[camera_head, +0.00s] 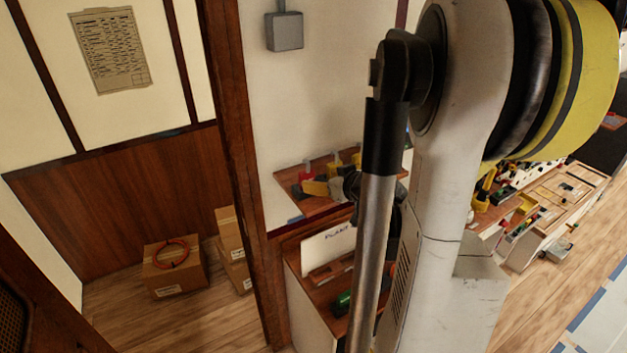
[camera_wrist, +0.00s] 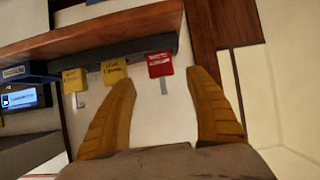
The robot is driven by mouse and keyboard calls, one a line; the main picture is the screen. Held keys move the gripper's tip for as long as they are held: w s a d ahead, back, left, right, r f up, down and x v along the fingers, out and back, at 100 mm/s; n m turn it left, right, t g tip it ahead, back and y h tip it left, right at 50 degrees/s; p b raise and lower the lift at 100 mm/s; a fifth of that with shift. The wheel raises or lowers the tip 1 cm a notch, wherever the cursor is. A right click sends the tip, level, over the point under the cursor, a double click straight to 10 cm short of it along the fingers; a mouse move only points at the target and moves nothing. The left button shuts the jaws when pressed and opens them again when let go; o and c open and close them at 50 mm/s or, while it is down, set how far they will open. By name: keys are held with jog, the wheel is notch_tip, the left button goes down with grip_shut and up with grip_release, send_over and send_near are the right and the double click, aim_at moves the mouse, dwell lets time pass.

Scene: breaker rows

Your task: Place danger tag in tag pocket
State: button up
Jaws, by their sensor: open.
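In the wrist view, a red tag (camera_wrist: 160,64) with pale lettering too small to read hangs from a dark rail under a wooden shelf edge (camera_wrist: 100,29). Two yellow tags (camera_wrist: 114,72) hang to its left. My gripper (camera_wrist: 160,80) is open, with its yellow fingers spread and nothing between them. In the picture, the red tag shows between and slightly above the fingertips; I cannot tell the distance. In the head view, a red thing (camera_head: 306,170) shows at the shelf, and my arm hides much of that area. I cannot make out a tag pocket.
A device with a lit screen (camera_wrist: 22,98) is at left in the wrist view. The head view shows a dark wood post (camera_head: 240,150), a cardboard box (camera_head: 175,278) with an orange ring, a white card (camera_head: 325,252) below the shelf, and a cluttered workbench (camera_head: 545,215) at right.

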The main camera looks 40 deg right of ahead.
jog(key=a+r+n+g+y, duration=0.2)
jog(key=a+r+y, duration=0.1)
jog(key=a, duration=1.4)
jog(key=s+a+r+g, duration=0.1)
jog(key=s+a+g, duration=0.1)
jog(key=s+a, duration=1)
jog(key=a, duration=0.3)
jog(key=shift+a+r+n+g, duration=0.2)
jog(key=shift+r+n+g, duration=0.15)
jog(key=shift+n+g, duration=0.05)
jog(key=shift+w, duration=0.1)
